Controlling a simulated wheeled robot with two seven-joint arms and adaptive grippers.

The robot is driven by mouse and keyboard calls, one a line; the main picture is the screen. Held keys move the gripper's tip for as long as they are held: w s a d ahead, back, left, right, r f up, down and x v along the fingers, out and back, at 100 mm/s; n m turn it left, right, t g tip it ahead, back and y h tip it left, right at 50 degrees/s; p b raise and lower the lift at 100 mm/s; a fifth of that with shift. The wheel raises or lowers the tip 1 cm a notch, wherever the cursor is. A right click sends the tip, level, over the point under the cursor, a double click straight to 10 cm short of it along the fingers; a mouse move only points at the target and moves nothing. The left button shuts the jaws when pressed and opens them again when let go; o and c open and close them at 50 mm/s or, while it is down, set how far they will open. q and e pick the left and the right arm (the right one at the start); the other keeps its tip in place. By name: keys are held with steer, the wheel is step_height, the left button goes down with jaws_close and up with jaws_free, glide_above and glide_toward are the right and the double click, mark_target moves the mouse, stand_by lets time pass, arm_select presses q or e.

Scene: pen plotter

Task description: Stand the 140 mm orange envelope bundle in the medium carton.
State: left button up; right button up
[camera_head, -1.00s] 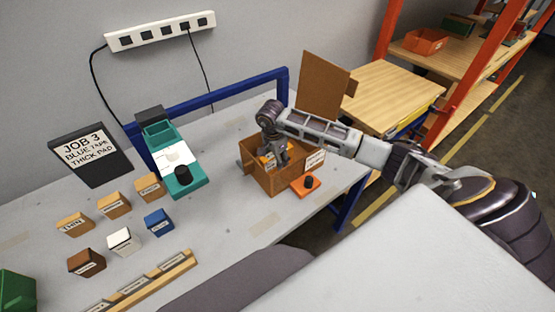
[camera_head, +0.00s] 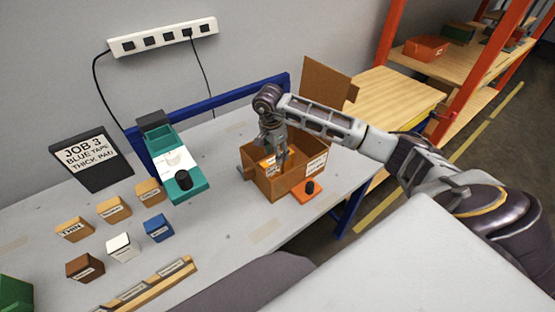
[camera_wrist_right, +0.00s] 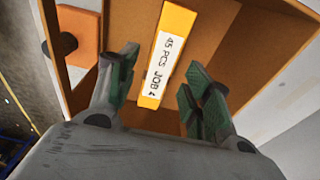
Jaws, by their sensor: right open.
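The open brown carton (camera_head: 273,186) stands on the grey table. The orange envelope bundle (camera_head: 268,162) is inside it, partly hidden by the carton wall and my gripper. In the right wrist view the bundle (camera_wrist_right: 168,50) shows a narrow orange edge with a white label reading "45 PCS JOB 4". It appears to stand in the carton. My right gripper (camera_head: 279,158) is over the carton's opening. Its fingers (camera_wrist_right: 160,78) are spread to either side of the bundle's near end, with visible gaps. My left gripper is out of view.
An orange block with a black knob (camera_head: 307,189) sits against the carton's front right. A teal device (camera_head: 182,178), several small labelled blocks and a JOB 3 sign (camera_head: 88,155) stand to the left. A brown panel (camera_head: 324,84) rises behind the carton.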

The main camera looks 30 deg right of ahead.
step_height(320, 180, up, 3)
steer(key=shift+a+r, duration=0.15)
steer(key=shift+r, duration=0.35)
steer(key=shift+a+r, duration=0.1)
steer(key=shift+r, duration=0.4)
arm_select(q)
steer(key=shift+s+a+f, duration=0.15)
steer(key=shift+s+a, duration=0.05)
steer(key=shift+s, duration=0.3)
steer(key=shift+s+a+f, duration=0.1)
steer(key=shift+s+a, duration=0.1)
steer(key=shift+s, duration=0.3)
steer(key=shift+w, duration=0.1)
